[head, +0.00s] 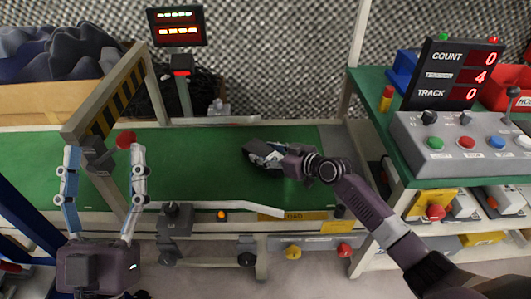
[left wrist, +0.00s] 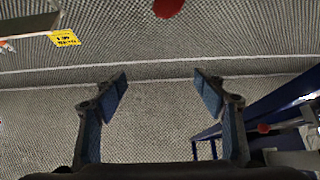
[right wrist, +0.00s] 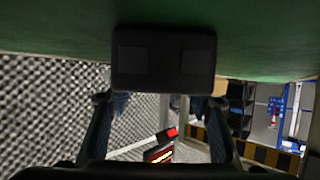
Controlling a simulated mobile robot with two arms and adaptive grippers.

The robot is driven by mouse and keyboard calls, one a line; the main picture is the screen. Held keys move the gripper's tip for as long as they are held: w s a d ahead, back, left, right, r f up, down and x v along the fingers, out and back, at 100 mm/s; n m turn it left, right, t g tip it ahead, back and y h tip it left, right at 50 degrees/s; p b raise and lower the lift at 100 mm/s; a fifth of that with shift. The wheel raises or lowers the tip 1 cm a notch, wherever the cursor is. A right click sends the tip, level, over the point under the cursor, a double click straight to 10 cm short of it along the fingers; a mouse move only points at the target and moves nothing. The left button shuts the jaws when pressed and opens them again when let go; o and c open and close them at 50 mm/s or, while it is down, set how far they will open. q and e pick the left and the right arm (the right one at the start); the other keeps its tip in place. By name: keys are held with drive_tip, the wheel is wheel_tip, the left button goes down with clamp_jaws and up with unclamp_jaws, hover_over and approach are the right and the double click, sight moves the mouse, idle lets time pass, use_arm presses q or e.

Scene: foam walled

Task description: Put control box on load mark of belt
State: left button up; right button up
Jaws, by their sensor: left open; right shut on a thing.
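The control box, a dark block, shows in the right wrist view (right wrist: 163,60) between my right gripper's fingers (right wrist: 165,105), against the green belt surface. In the head view my right gripper (head: 268,156) is shut on the dark box (head: 256,150) at the green belt (head: 200,180), near its right end. I cannot tell whether the box touches the belt. A yellow label reading LOAD (head: 305,216) is on the belt's front edge, right of and nearer than the box. My left gripper (head: 104,152) is open and empty at the belt's left part; its fingers also show in the left wrist view (left wrist: 160,80).
A striped gate (head: 110,95) spans the belt at left. A display post (head: 180,75) stands behind it. A grey button console (head: 465,140) and counter display (head: 455,75) sit on the green-topped bench at right. The belt between my grippers looks clear.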

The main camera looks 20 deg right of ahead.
use_arm(q)
drive_tip(key=shift+r, duration=0.1)
drive_tip(key=shift+s+r, duration=0.2)
drive_tip(key=shift+s, duration=0.05)
use_arm(e)
drive_tip(key=o, duration=1.5)
use_arm(q)
drive_tip(key=shift+s+r+h, duration=0.15)
drive_tip(key=shift+r+h, duration=0.1)
drive_tip(key=shift+h, duration=0.05)
use_arm(e)
drive_tip(key=shift+f, duration=0.1)
use_arm(q)
drive_tip(key=shift+f+t, duration=0.1)
drive_tip(key=shift+t, duration=0.2)
use_arm(e)
drive_tip(key=shift+f, duration=0.1)
drive_tip(key=shift+s, duration=0.15)
